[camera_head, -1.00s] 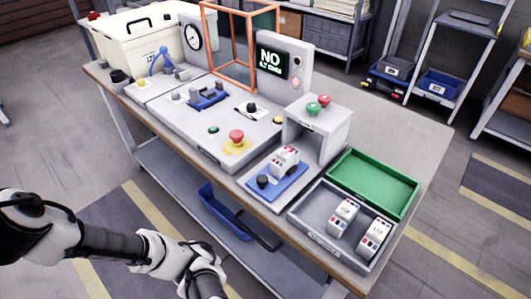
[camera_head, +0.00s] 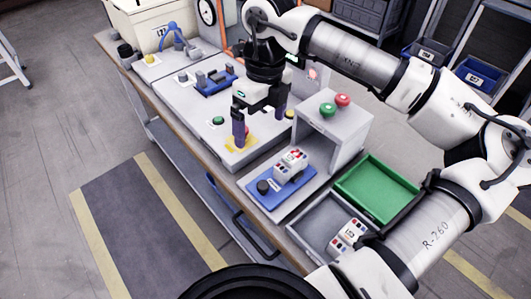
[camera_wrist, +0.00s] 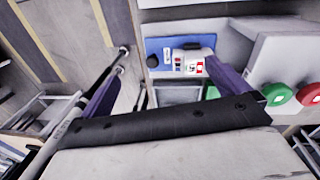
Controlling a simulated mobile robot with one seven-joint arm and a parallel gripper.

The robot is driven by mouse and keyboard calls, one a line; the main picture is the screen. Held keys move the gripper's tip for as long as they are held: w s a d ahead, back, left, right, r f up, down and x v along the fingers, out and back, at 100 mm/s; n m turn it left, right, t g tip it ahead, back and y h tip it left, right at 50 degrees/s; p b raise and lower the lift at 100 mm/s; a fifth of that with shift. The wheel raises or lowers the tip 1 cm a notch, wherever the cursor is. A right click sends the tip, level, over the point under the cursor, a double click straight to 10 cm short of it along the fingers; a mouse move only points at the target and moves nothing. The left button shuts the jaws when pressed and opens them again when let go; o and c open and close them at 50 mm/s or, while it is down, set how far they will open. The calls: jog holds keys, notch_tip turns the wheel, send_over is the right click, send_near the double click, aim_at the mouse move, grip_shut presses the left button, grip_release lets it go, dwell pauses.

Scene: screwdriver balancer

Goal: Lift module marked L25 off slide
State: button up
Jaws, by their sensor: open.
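The module (camera_head: 290,165) is a white block with red and dark spots on its top. It sits on the blue slide (camera_head: 281,197), beside a black knob (camera_head: 263,187). Its marking is too small to read. In the wrist view the module (camera_wrist: 187,62) and the slide (camera_wrist: 155,48) show between my fingers, with part of the module close to the right finger's edge. My gripper (camera_head: 260,118) is open and empty, its purple fingers spread. In the head view it hangs over the grey console, behind and left of the module, apart from it.
A grey box with a green button (camera_head: 327,110) and a red button (camera_head: 342,100) stands right of the slide. A green tray (camera_head: 375,190) and a grey tray (camera_head: 305,222) holding a module (camera_head: 348,233) lie at front right; my arm covers part of the grey tray.

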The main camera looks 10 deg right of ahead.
jog(key=m+h, duration=0.2)
send_near(292, 156)
jog(key=f, duration=0.2)
jog(key=f+p, duration=0.1)
jog(key=f, duration=0.3)
jog(key=shift+s+d, duration=0.35)
jog(key=shift+d, duration=0.05)
jog(key=shift+n, duration=0.3)
jog(key=shift+s+d+f+p, duration=0.1)
jog(key=shift+f+p, duration=0.6)
jog(key=shift+f, duration=0.8)
jog(key=shift+s+d+f+p, duration=0.1)
jog(key=shift+f+p, duration=0.6)
jog(key=shift+f, duration=0.75)
jog(key=c, duration=1.4)
notch_tip(292, 156, up, 20)
jog(key=b, duration=0.3)
jog(key=shift+b, duration=0.35)
